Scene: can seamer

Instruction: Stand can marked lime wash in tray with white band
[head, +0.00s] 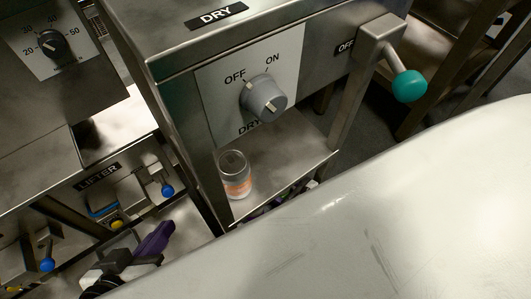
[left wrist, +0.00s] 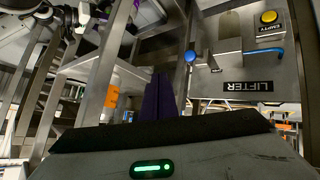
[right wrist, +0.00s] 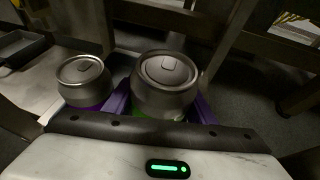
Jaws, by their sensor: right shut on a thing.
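In the right wrist view my right gripper (right wrist: 162,104) is shut on a silver-topped can (right wrist: 166,85) with a green band low on its side. Its marking is not readable. A second can (right wrist: 83,80) with a purple band stands just left of it. A pale edge (right wrist: 48,112), perhaps a tray rim, shows beside the second can; I cannot tell whether it has a white band. In the head view the right gripper is mostly hidden behind a large white surface. My left gripper (head: 150,243) has its purple fingers together, seemingly empty; they also show in the left wrist view (left wrist: 160,98).
The LIFTER panel (head: 100,182) with levers is at the left. A teal-knobbed lever (head: 408,86) sticks out right. A dark tray (right wrist: 22,46) lies far left in the right wrist view.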

